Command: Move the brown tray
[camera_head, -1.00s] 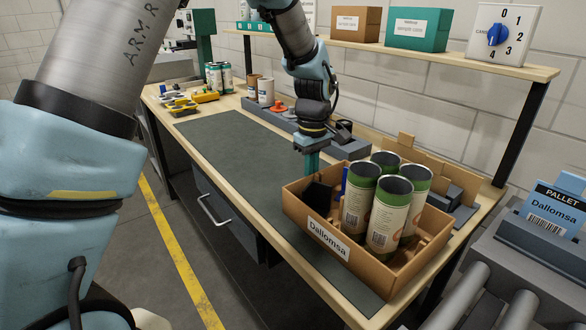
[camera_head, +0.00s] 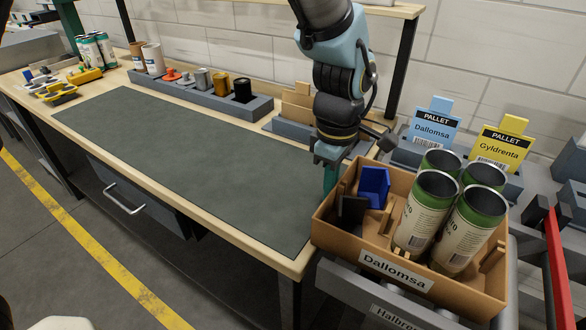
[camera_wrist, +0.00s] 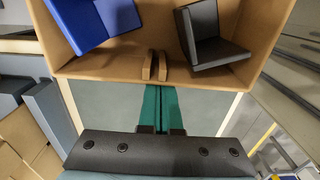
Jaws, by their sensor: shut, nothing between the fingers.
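The brown tray (camera_head: 335,232), labelled Dallomsa, is now beyond the right end of the worktable, over the grey roller unit; its underside is hidden. It holds several green-topped cans (camera_head: 417,222), a blue bracket (camera_head: 374,186) and a black bracket (camera_head: 352,212). The wrist view shows the tray wall (camera_wrist: 205,77), both brackets and two small wooden pieces. My gripper (camera_head: 329,182) is at the tray's left end, on the table side. Its teal fingers (camera_wrist: 158,105) are together, pointing at the outside of that wall; whether they touch it is unclear.
Blue (camera_head: 432,127) and yellow (camera_head: 500,148) pallet cards stand behind the tray. A grey holder (camera_head: 200,95) with small parts lines the table's back. The dark mat (camera_head: 180,150) is clear. A red bar (camera_head: 556,260) stands at far right.

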